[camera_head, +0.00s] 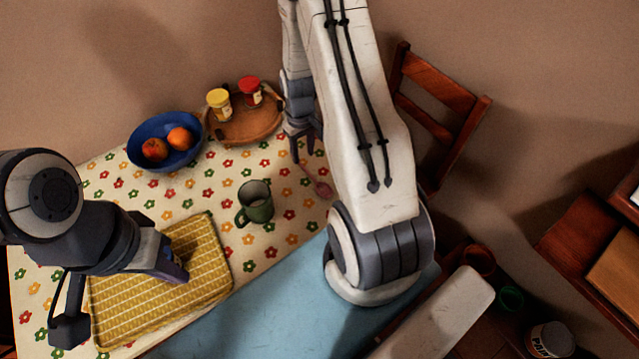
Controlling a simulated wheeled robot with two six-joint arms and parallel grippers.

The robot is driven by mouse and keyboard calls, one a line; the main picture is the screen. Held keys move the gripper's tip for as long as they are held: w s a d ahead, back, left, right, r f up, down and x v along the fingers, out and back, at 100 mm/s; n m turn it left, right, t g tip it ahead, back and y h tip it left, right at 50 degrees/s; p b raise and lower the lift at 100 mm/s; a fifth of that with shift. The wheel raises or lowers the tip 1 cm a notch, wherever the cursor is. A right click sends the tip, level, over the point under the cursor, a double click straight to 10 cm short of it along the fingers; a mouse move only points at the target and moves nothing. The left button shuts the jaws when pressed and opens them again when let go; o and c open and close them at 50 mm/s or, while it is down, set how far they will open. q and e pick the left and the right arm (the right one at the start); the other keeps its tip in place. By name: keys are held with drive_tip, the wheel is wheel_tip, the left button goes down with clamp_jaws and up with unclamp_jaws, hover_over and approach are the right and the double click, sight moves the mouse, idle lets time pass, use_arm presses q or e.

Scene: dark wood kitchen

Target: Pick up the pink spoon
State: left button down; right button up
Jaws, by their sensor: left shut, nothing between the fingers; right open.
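The pink spoon (322,189) lies on the flowered tablecloth, to the right of the green mug. Its bowl points toward the lower right and its thin handle runs up and left toward my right gripper. My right gripper (303,155) points down with its fingers apart, close to the handle end of the spoon. I cannot tell whether the fingers touch the handle, and my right arm stands close to the spoon's right side. My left gripper (178,270) is shut and empty over the yellow patterned cloth.
A green mug (256,205) stands mid-table. A blue bowl (135,149) holds fruit. A round wooden tray (238,130) carries two small jars, left of my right gripper. The yellow cloth (120,315) lies at lower left. A wooden chair (440,90) stands behind my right arm.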

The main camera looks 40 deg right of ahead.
sight(305, 170)
drive_tip(key=f, duration=0.3)
drive_tip(key=f+p, duration=0.1)
drive_tip(key=f, duration=0.1)
drive_tip(key=shift+s+f, duration=0.1)
drive_tip(key=shift+s, duration=0.15)
clamp_jaws()
